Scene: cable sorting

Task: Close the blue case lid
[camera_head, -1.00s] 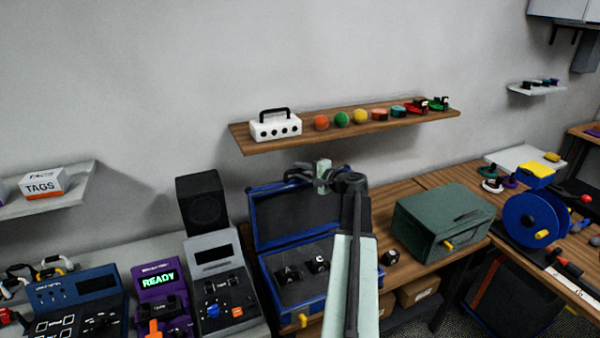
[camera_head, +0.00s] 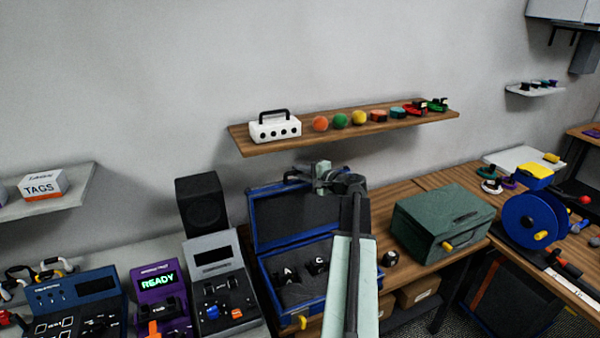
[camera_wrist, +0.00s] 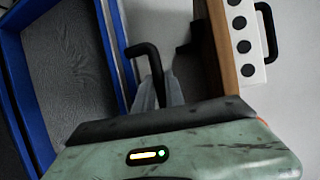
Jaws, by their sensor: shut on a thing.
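The blue case (camera_head: 325,297) stands on the bench with its lid (camera_head: 283,218) raised, leaning back towards the wall. Dark foam and black pieces marked with letters show inside. My gripper (camera_head: 302,176) is at the lid's upper edge, towards its right part. In the wrist view, my gripper (camera_wrist: 166,92) is shut on a black bent bar (camera_wrist: 146,52) beside the blue lid rim (camera_wrist: 112,30). The bar appears to belong to the lid, but its attachment is hidden. My arm covers the right side of the case.
A black speaker (camera_head: 201,205) and a grey device (camera_head: 214,281) stand close on the left. A green box (camera_head: 443,222) is on the right. A wooden shelf (camera_head: 350,128) with a white box (camera_head: 275,128) and coloured items hangs above and behind my gripper.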

